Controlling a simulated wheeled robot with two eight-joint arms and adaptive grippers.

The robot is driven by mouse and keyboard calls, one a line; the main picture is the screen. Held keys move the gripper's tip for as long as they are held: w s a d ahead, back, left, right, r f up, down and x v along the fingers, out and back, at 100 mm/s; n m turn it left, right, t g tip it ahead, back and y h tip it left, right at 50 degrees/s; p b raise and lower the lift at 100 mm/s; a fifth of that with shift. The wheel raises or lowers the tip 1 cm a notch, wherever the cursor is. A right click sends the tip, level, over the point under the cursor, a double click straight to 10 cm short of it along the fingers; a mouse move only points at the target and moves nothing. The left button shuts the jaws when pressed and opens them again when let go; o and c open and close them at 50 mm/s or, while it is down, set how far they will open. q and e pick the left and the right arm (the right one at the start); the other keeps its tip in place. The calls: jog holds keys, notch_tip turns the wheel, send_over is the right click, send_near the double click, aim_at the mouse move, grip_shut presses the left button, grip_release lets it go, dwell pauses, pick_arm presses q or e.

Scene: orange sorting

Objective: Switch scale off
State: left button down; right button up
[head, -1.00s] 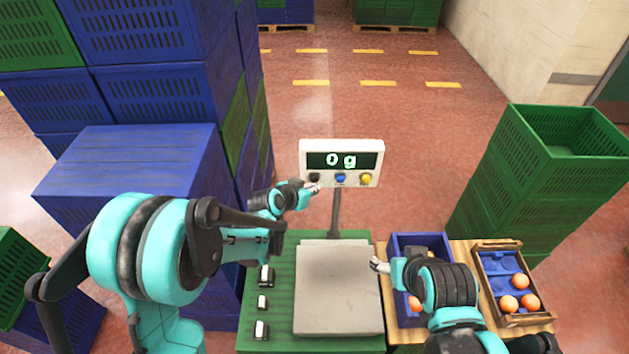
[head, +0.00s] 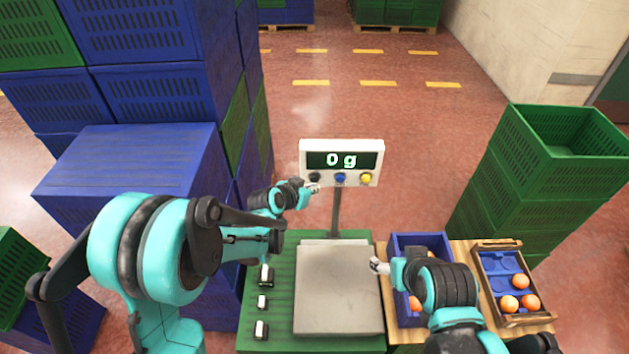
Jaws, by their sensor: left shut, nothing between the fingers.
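The scale display (head: 341,147) stands on a post behind the scale plate and reads "0 g". Below the screen are a black button (head: 315,177), a blue button (head: 340,178) and a yellow button (head: 366,178). The grey scale plate (head: 338,290) is empty. My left gripper (head: 315,187) is shut and empty, with its tip at the lower left of the display, just below the black button. I cannot tell whether it touches the button. My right gripper (head: 376,265) is at the right edge of the plate; its fingers are too small to read.
A blue crate (head: 420,239) with oranges sits under my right arm. A wooden tray (head: 497,246) with several oranges is right of it. Several small black-and-white items (head: 265,274) line the green table (head: 285,340). Blue crates (head: 130,150) stand left, green crates (head: 550,190) right.

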pick_arm(q)
jog(key=shift+w, duration=0.35)
jog(key=shift+w, duration=0.55)
dwell(0.6)
jog(key=shift+s, duration=0.1)
jog(key=shift+s+b, duration=0.3)
jog(key=shift+s, duration=0.65)
jog(key=s, duration=0.5)
dwell(0.9)
